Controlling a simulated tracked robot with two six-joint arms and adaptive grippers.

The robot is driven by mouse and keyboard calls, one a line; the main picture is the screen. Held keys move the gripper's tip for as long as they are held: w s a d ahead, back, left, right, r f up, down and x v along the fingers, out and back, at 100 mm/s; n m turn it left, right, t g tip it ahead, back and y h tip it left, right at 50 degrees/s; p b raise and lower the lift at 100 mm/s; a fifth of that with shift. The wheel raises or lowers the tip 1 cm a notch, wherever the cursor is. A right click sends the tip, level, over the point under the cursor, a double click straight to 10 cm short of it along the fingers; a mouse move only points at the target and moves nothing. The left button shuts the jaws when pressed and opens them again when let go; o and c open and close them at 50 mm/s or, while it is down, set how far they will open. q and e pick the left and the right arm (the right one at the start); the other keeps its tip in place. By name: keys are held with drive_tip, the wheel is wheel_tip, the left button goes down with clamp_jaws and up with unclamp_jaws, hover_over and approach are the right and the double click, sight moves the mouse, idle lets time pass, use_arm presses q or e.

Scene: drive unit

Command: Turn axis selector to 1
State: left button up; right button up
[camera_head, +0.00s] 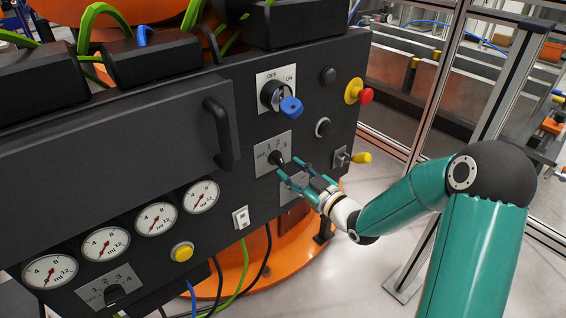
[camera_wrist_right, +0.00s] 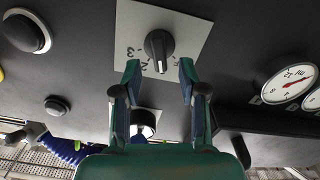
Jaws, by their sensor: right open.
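The axis selector is a small black knob (camera_head: 278,158) on a light plate marked with 1, 2 and 3, on the dark front panel. In the right wrist view the knob (camera_wrist_right: 159,45) appears upside down, and a pale line on it points down toward the gripper, near the 2. My right gripper (camera_head: 292,172) is in front of the knob. In the wrist view its open fingertips (camera_wrist_right: 159,72) lie on either side of the knob's near end, with gaps on both sides; I cannot tell how deep they reach. My left gripper is out of view.
Above the selector is an OFF/ON switch with a blue padlock (camera_head: 291,107). A red emergency button (camera_head: 365,95) and a yellow-handled key (camera_head: 361,158) are to the right. A bar handle (camera_head: 219,134) and several gauges (camera_head: 157,219) are to the left. Another selector (camera_head: 113,292) is at lower left.

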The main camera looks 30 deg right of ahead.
sight(282, 163)
drive_tip(key=shift+w+a, duration=0.15)
drive_tip(key=shift+w, duration=1.95)
drive_tip(key=shift+c, duration=0.2)
